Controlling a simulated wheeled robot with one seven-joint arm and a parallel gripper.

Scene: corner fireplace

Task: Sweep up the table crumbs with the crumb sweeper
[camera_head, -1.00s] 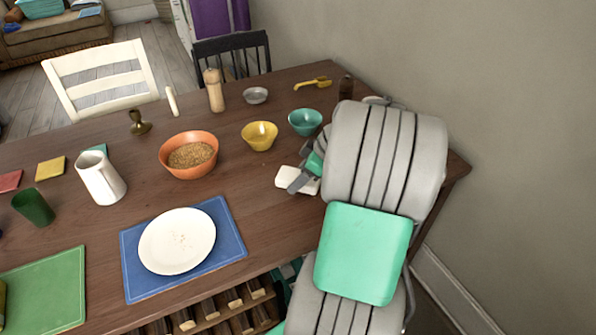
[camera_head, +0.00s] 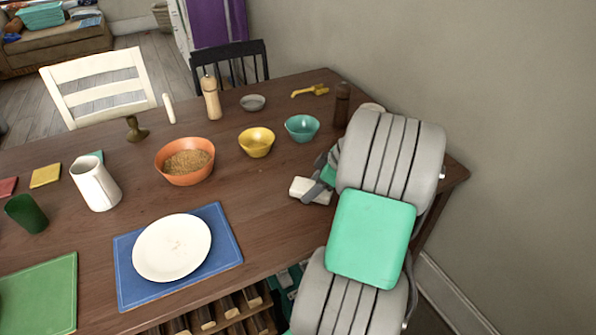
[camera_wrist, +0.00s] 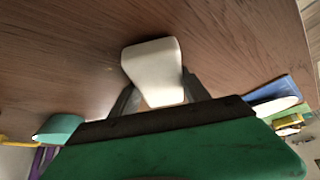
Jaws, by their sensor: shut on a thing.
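A small white block-like thing, which looks like the crumb sweeper (camera_head: 309,190), is held near the right end of the brown wooden table (camera_head: 262,195). My gripper (camera_wrist: 158,97) is shut on it, with one dark finger on each side in the wrist view. There the white sweeper (camera_wrist: 152,62) has a smooth, rounded body and is over the wooden surface. I cannot tell whether it touches the table. In the head view my arm hides part of the gripper. No crumbs can be made out on the bare wood; faint specks show on the white plate (camera_head: 155,262).
The plate rests on a blue placemat (camera_head: 222,253). Behind stand an orange bowl (camera_head: 185,179) of grain, a yellow bowl (camera_head: 256,143), a teal bowl (camera_head: 301,128) and a dark mill (camera_head: 342,103). A white jug (camera_head: 95,184) is left. Bare wood lies between placemat and sweeper.

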